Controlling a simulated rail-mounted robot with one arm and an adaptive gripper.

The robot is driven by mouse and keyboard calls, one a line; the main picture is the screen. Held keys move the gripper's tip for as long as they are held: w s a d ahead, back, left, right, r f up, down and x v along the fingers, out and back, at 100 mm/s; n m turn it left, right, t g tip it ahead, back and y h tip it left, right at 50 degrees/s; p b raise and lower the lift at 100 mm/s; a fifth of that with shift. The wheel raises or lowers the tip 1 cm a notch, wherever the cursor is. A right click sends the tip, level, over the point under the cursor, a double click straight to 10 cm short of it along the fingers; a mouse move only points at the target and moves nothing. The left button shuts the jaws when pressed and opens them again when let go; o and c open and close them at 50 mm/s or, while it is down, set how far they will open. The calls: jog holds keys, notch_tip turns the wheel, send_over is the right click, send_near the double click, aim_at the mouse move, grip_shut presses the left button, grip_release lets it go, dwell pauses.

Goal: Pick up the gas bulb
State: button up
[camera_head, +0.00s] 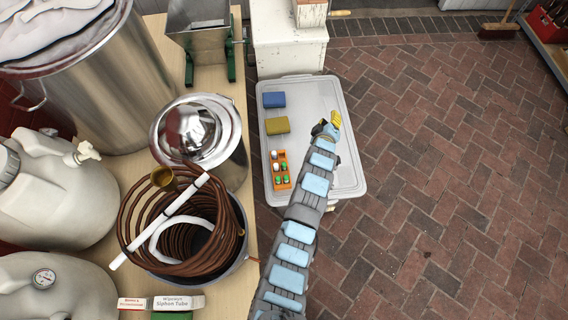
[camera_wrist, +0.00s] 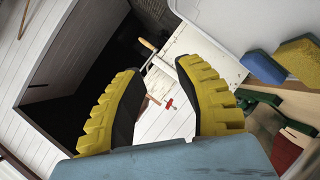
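An orange rack (camera_head: 281,170) lies on the grey lid at its left front and holds several small green and white-topped pieces. These may be gas bulbs, but they are too small to tell for sure. My gripper (camera_head: 334,122) is above the right part of the lid, to the right of the rack and farther back. In the wrist view my gripper (camera_wrist: 160,68) has its two yellow ribbed fingers spread, with nothing between them. The rack does not show in the wrist view.
A grey lidded bin (camera_head: 311,100) carries a blue sponge (camera_head: 273,99) and an olive sponge (camera_head: 275,125). The wooden table (camera_head: 245,120) with a steel pot (camera_head: 200,135) and brown coil (camera_head: 150,225) stands left. A white cabinet (camera_head: 289,45) is behind. Brick floor lies open right.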

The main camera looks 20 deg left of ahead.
jog(key=a+f+n+g+y+p, duration=0.1)
jog(key=a+f+n+g+p, duration=0.1)
jog(key=a+n+g, duration=0.15)
jog(key=n+g+p, duration=0.4)
jog(key=n+g, duration=0.6)
jog(key=g, duration=0.2)
send_near(285, 163)
jog(key=shift+y, duration=0.4)
jog(key=b+x, duration=0.1)
jog(key=x, duration=0.1)
jog(key=b+x, duration=0.1)
jog(key=x, duration=0.1)
jog(key=s+b+x, duration=0.1)
jog(key=b+x, duration=0.1)
jog(key=shift+f, duration=0.15)
jog(key=shift+w+f+b, duration=0.15)
jog(key=shift+f+b, duration=0.7)
jog(key=shift+f, duration=0.2)
notch_tip(285, 163, down, 2)
jog(key=shift+f+b, duration=0.1)
jog(key=shift+b, duration=0.55)
jog(key=shift+a+f, duration=0.3)
jog(key=shift+f, duration=0.2)
jog(key=shift+r, duration=0.1)
grip_shut()
